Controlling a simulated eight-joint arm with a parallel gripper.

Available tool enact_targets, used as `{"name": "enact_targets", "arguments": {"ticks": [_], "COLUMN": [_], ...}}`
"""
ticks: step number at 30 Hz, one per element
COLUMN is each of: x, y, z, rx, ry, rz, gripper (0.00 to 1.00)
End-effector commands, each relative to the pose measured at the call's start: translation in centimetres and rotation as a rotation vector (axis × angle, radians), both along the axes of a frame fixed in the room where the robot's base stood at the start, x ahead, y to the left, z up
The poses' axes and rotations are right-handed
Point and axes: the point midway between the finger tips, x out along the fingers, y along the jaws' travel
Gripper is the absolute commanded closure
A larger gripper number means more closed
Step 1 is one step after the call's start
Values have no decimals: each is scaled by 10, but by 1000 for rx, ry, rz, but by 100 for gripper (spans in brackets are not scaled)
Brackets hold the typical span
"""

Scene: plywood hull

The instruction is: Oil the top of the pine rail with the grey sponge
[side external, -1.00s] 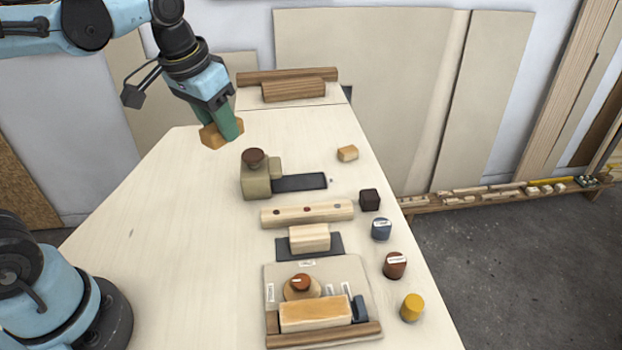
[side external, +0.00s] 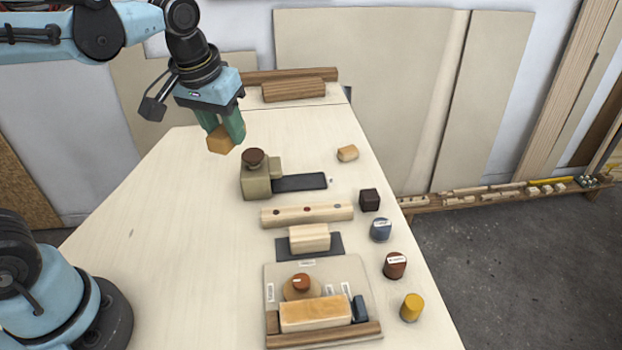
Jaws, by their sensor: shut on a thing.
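My gripper (side external: 224,134) has green fingers and is shut on an ochre block (side external: 219,141). It holds the block above the pale bench top, up and left of the olive box with the brown knob. The block looks yellow-brown, not grey, and I cannot tell whether it is a sponge. I cannot pick out a grey sponge for sure; a small dark blue-grey piece (side external: 359,308) sits on the beige board.
The olive box (side external: 256,182) stands beside a dark strip (side external: 300,182). A pale block (side external: 309,237) lies on a dark mat (side external: 283,248). The beige board (side external: 345,271) carries blocks and a round knob. Several small pots line the right edge. The bench's left side is clear.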

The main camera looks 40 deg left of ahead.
Motion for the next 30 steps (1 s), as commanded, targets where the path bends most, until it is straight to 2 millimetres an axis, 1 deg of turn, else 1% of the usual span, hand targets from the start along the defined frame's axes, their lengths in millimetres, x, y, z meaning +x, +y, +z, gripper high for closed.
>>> {"name": "enact_targets", "arguments": {"ticks": [14, 30], "x": [6, 9], "y": [-20, -45], "z": [-21, -49], "rx": [1, 1], "ry": [1, 2], "rz": [705, 1647], "gripper": [89, 89]}}
